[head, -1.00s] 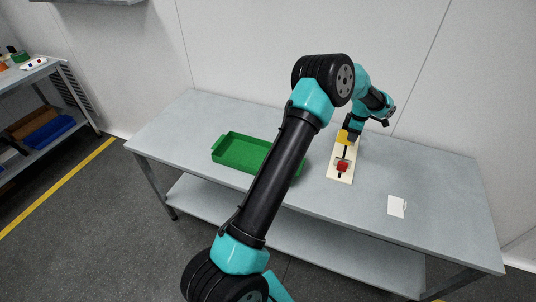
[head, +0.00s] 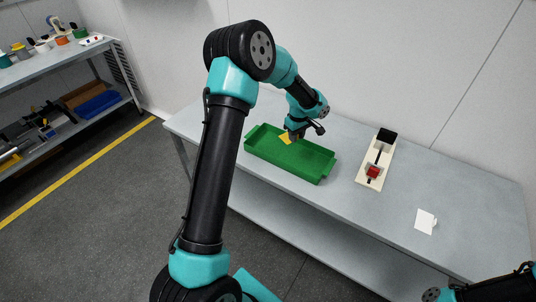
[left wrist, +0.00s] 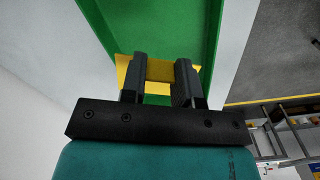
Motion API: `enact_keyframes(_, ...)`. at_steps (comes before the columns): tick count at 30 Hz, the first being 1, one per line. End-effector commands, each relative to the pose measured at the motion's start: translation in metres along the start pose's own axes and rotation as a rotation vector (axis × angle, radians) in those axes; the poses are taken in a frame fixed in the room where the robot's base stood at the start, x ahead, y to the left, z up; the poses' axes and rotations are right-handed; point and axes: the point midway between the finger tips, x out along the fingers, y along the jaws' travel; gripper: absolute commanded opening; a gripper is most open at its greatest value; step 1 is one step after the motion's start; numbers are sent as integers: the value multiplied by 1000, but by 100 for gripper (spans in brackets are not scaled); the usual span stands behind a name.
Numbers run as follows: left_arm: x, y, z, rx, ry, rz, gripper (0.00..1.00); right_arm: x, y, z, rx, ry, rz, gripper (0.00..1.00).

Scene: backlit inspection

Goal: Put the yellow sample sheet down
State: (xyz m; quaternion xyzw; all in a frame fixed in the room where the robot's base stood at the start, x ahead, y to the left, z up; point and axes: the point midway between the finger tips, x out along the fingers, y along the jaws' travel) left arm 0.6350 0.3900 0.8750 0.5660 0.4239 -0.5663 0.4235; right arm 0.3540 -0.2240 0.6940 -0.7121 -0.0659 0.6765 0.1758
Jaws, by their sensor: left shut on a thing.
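The yellow sample sheet (head: 285,139) is in the jaws of my left gripper (head: 293,136), over the green tray (head: 325,171) in the head view. In the left wrist view the sheet (left wrist: 160,71) shows between and behind the two dark fingers, with the green tray floor (left wrist: 150,25) beyond it. I cannot tell whether the sheet touches the tray floor. My left gripper is shut on the sheet. My right gripper is not in view; only part of my right arm shows at the lower right.
A cream fixture (head: 361,178) with a black block (head: 386,136) and a red part (head: 373,172) stands right of the tray. A white card (head: 425,221) lies further right on the grey table (head: 330,211). A shelf of goods stands at far left.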

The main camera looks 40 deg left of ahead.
Motion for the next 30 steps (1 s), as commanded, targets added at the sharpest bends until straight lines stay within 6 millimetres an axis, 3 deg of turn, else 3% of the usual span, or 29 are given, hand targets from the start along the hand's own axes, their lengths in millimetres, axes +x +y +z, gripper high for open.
enact_keyframes(14,3,-2,2,22,-1,0,7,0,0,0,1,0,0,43)
enact_keyframes(24,52,-2,2,22,-2,-2,7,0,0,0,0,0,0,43)
enact_keyframes(30,63,-2,2,21,0,1,7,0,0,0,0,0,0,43)
